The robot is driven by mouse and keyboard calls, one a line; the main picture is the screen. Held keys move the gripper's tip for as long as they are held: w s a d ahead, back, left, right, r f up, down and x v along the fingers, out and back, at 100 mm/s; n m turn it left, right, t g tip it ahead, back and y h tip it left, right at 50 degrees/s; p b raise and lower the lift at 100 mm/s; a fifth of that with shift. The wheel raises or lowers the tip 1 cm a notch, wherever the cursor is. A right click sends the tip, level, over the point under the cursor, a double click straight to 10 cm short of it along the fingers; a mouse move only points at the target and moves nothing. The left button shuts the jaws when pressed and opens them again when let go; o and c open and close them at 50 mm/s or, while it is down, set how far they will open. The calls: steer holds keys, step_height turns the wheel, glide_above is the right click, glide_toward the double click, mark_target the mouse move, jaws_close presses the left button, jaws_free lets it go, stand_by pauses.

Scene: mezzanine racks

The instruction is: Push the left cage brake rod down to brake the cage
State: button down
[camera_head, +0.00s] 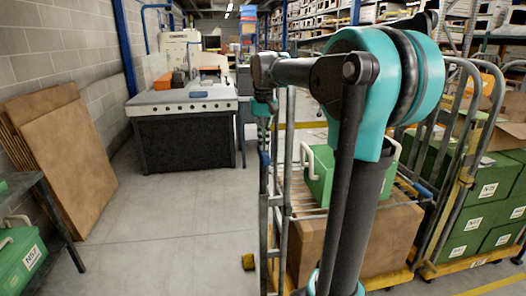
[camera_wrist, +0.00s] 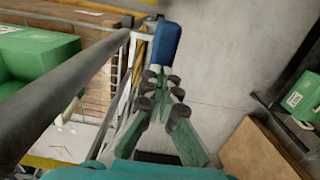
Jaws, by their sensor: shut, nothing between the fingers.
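The cage (camera_head: 277,190) is a grey metal roll cage in front of me, loaded with boxes. The fingers are shut and empty. I cannot tell whether the fingertips touch the rod. A grey cage rail (camera_wrist: 70,88) runs beside the fingers on the left in the wrist view.
A green crate (camera_head: 320,178) and a cardboard box (camera_head: 385,240) ride in the cage. Another loaded cage (camera_head: 465,190) stands close on the right. A workbench (camera_head: 185,100) is farther back on the left. Flat cardboard (camera_head: 65,165) leans on the wall. The floor left of the cage is mostly clear.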

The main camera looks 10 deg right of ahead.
mark_target(263, 158)
steer(key=shift+f, duration=3.1)
steer(key=shift+r, duration=3.6)
steer(key=shift+s, duration=0.1)
